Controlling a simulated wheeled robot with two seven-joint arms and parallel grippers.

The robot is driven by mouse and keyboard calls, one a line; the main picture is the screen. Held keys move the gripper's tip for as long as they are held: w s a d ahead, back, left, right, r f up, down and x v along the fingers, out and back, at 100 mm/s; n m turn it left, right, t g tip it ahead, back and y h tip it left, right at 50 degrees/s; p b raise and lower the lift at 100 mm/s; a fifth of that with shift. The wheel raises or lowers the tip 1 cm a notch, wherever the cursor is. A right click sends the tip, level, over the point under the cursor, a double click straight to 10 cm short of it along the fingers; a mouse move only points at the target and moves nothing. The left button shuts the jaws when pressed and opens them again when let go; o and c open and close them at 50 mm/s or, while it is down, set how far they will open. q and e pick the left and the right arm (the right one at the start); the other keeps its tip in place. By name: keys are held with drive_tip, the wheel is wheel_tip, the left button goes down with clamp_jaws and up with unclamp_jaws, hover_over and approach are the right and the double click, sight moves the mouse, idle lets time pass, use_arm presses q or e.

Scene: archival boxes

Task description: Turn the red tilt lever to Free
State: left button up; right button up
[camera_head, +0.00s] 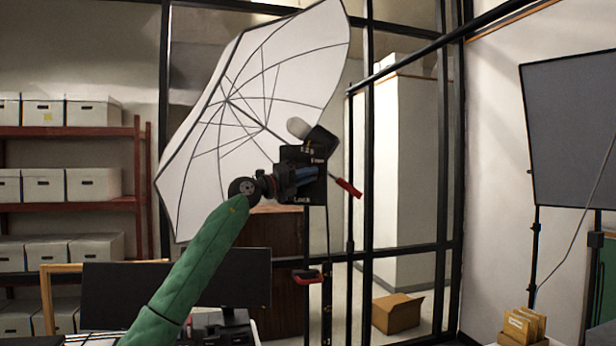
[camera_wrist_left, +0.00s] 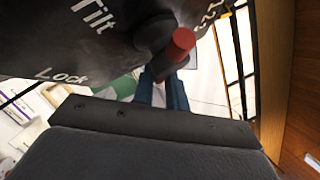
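The red tilt lever (camera_head: 348,187) sticks out to the lower right of a black panel (camera_head: 317,158) with white lettering, mounted beside the umbrella lamp. In the left wrist view, the dark panel (camera_wrist_left: 60,35) reads "Tilt" and "Lock", and a red round end, apparently of the lever (camera_wrist_left: 181,42), shows close by. My left gripper (camera_head: 312,174), on the green-sleeved arm, is in front of the panel, left of the lever's red grip. Its blue finger part (camera_wrist_left: 172,95) shows below the red end. Finger gap and contact are unclear. My right gripper is not in view.
A large white umbrella (camera_head: 260,90) spreads behind the panel. A red-handled clamp (camera_head: 307,277) sits lower on the stand. Black frame posts (camera_head: 368,150) stand to the right. Shelves with white boxes (camera_head: 93,185) are at left; a dark monitor (camera_head: 110,290) is below.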

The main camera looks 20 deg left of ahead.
use_arm(q)
clamp_jaws()
drive_tip(key=n+t, duration=0.1)
drive_tip(key=r+n+t, duration=0.1)
drive_tip(key=n+t, duration=0.1)
drive_tip(key=shift+d, duration=0.15)
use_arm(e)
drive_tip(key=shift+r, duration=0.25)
use_arm(q)
drive_tip(key=shift+o, duration=1.4)
unclamp_jaws()
drive_tip(key=shift+f+h, duration=0.1)
drive_tip(key=shift+h, duration=0.2)
